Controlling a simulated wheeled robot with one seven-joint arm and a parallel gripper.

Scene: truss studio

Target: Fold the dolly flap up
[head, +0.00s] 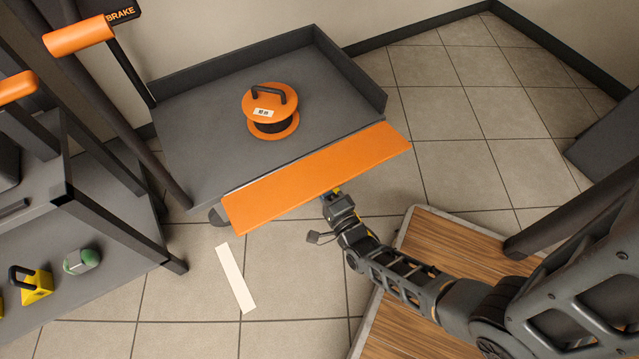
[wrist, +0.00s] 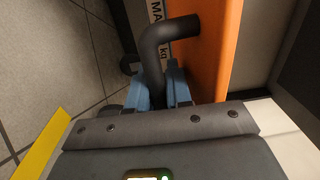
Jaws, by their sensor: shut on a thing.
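The dolly (head: 195,125) is a dark grey platform with raised walls at its back and right. Its orange flap (head: 315,175) runs along the near edge and leans outward from the deck; its exact tilt is hard to tell. My gripper (head: 334,193) is at the flap's outer side, near the middle of its lower edge. In the wrist view its blue fingers (wrist: 164,88) are shut on a dark bent handle (wrist: 168,34) on the flap (wrist: 218,50). The handle is hidden in the head view.
An orange cable reel (head: 270,112) stands on the deck. A shelf unit (head: 95,215) with a yellow padlock-like item (head: 35,284) stands at left. A white strip (head: 235,278) lies on the tiles. A wood-topped platform (head: 440,250) is at lower right. A dark post (head: 560,225) stands at right.

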